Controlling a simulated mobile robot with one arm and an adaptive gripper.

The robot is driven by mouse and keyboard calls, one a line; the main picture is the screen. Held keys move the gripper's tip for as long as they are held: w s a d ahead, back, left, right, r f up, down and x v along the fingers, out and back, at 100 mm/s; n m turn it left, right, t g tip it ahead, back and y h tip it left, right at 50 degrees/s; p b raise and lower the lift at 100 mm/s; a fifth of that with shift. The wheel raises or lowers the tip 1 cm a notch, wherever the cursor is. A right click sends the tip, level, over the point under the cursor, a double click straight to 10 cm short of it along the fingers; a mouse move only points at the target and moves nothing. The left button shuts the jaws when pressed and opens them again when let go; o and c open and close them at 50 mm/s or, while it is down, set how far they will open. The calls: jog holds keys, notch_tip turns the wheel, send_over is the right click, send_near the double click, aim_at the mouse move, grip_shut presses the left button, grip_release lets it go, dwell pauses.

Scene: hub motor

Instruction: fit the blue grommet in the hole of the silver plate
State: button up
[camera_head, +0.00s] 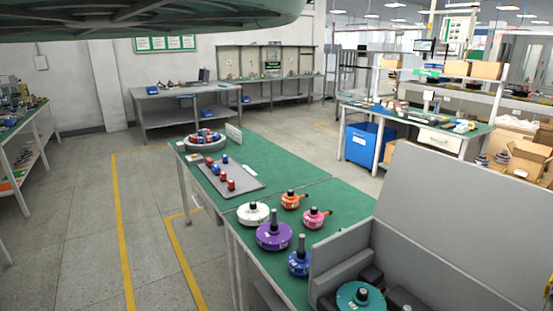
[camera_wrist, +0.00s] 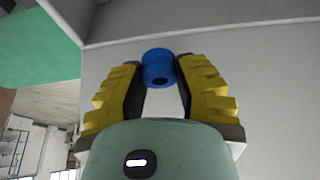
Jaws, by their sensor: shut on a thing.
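A blue grommet (camera_wrist: 158,72) sits between the fingertips of my gripper (camera_wrist: 160,63) in the wrist view, its small dark opening facing the camera. The yellow, dark-padded fingers touch it from both sides. A plain light grey surface fills much of the wrist view behind it. I cannot make out a hole in that surface, nor tell whether it is the silver plate. In the head view my gripper is out of sight, and no silver plate with a hole can be picked out with certainty.
In the head view the green bench (camera_head: 285,172) carries a grey mat (camera_head: 240,181) with several red and blue grommets and a full round bowl (camera_head: 205,147). White (camera_head: 252,216), purple (camera_head: 273,237), orange (camera_head: 291,201), pink (camera_head: 314,219) and blue (camera_head: 299,264) motors stand nearer. Grey panels (camera_head: 460,220) rise around a teal motor (camera_head: 360,297).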

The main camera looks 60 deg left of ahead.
notch_tip(320, 180, up, 38)
jog(key=p, duration=3.7)
jog(key=shift+a, duration=0.15)
